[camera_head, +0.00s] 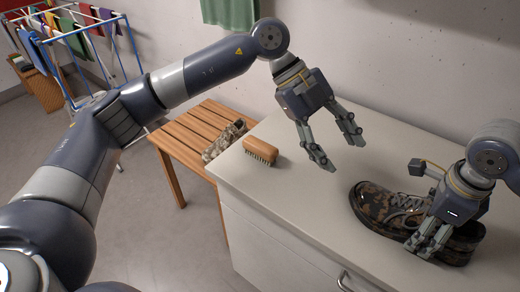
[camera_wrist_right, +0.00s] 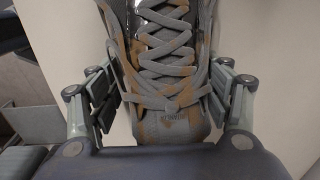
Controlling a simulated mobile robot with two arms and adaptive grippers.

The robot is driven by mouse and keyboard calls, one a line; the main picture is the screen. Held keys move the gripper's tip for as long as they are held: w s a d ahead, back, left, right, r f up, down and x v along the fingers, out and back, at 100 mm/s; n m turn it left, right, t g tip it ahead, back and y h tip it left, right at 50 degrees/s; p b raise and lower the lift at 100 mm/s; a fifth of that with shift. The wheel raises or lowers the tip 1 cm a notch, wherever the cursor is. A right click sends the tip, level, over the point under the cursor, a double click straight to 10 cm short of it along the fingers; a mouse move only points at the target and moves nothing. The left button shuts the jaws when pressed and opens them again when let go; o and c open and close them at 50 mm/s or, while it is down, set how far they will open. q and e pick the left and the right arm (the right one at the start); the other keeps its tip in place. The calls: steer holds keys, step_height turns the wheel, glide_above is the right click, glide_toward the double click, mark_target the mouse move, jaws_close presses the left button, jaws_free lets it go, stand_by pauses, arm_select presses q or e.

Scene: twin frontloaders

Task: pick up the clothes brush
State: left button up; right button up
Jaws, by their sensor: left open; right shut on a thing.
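The clothes brush (camera_head: 261,150) has a wooden back and dark bristles. It lies bristles down near the left edge of the white counter in the head view. My left gripper (camera_head: 341,154) is open and empty, above the counter to the right of the brush and apart from it. My right gripper (camera_head: 432,240) is shut on a muddy camouflage shoe (camera_head: 385,207) at the right of the counter. In the right wrist view, the fingers sit on both sides of the laced shoe (camera_wrist_right: 165,60).
A wooden slatted bench (camera_head: 190,137) stands left of the counter (camera_head: 310,215), with a second camouflage shoe (camera_head: 224,140) on it. A drying rack (camera_head: 75,40) with clothes and a wicker basket (camera_head: 40,90) are at the far left. A green cloth (camera_head: 232,12) hangs on the wall. The counter's middle is clear.

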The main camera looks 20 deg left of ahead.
arm_select(q)
steer(key=w+a+f+n+t+y, duration=0.1)
steer(key=w+a+n+y, duration=0.2)
steer(key=a, duration=0.6)
steer(key=r+n+y, duration=0.1)
steer(key=n+y, duration=0.1)
steer(key=y, duration=0.3)
glide_above(260, 144)
step_height(260, 144, down, 5)
steer(key=shift+s+f, duration=0.1)
steer(key=shift+s, duration=0.05)
steer(key=shift+f, duration=3.15)
steer(key=c, duration=1.3)
